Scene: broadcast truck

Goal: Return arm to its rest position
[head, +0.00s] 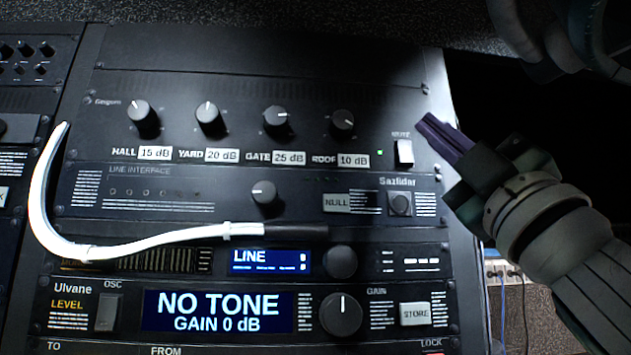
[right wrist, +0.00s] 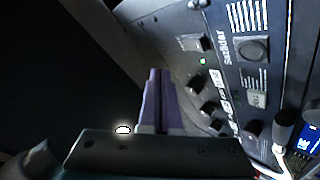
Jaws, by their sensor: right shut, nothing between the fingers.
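My right gripper (head: 443,133) is at the right of the head view, in front of the right edge of the rack panel. Its purple fingers are shut together and hold nothing. They point up and left, close to the white MUTE switch (head: 404,152); whether they touch the panel I cannot tell. In the right wrist view the shut fingers (right wrist: 158,98) show in the middle, with the panel to their right. A small green light (head: 380,153) is lit beside the switch. My left gripper is not in view.
The rack panel (head: 240,90) carries several black knobs and two blue displays; the larger display (head: 218,311) reads NO TONE, GAIN 0 dB. A white curved cable-like piece (head: 150,246) crosses in front of the panel at left. The space right of the rack is dark.

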